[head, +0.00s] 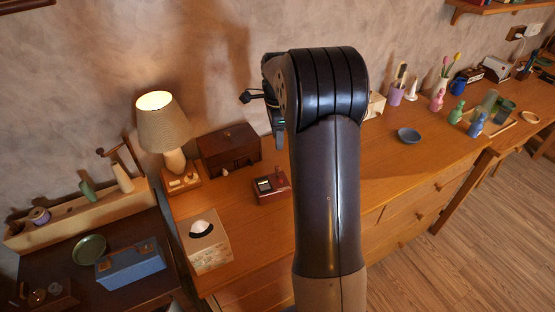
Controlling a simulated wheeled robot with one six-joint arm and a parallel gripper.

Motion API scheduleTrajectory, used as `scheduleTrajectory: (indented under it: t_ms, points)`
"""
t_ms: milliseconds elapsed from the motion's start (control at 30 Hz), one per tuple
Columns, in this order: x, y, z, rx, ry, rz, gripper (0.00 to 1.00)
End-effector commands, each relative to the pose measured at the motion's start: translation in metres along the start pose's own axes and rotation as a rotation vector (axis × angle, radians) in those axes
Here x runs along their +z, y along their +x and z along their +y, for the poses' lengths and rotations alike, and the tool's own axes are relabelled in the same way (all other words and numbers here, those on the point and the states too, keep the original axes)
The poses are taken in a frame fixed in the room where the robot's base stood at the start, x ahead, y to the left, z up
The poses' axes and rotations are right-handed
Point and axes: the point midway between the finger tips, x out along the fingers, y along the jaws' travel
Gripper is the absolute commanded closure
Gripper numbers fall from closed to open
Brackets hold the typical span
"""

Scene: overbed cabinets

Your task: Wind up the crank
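A thin dark crank arm with a knob (101,152) shows at the far left, by the top of a pale, cone-shaped body (122,176) in a long wooden tray. I cannot tell for sure that this is the task's crank. A small red-brown box (271,189) with a dark top panel sits on the wooden dresser; no crank can be made out on it. My arm rises through the middle of the view. Only small dark parts of what may be my gripper (262,104) show past the arm's left side, apart from both things. Its fingers are mostly hidden.
A lit lamp (163,128), a dark brown chest (229,149) and a tissue box (206,246) stand on the dresser's left part. A blue case (131,266) and a green dish (89,249) are at lower left. Wood floor is free at lower right.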

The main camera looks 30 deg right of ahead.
Motion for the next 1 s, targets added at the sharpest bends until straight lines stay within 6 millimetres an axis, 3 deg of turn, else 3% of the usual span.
scheduleTrajectory:
  t_ms: [400,600,800,1000]
  points:
    - [0.001,-0.002,0.000,0.001,-0.860,0.000,0.64]
    - [0.001,-0.002,0.001,0.001,-1.206,-0.001,0.64]
    - [0.001,0.000,0.001,0.000,-1.376,0.000,0.64]
    - [0.001,0.015,0.001,0.003,-1.399,-0.003,0.64]
